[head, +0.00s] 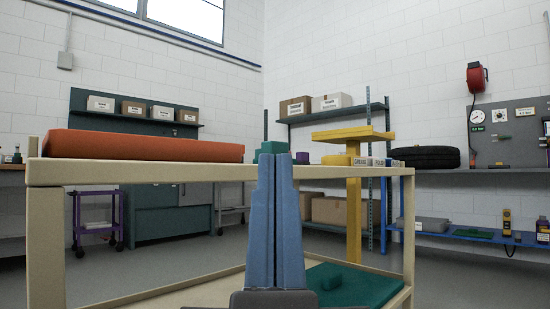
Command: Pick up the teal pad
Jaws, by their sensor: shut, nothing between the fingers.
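The teal pad (368,285) lies flat on the lower shelf of the beige cart, right of my gripper. The pad's left edge is partly covered by my gripper.
The beige cart (45,173) has a top level holding an orange-red cushion (140,146), a green block (272,148) and small boxes (362,161). Its right post (409,235) stands beside the pad. A yellow stand (354,215) is behind. Open floor (470,280) lies to the right.

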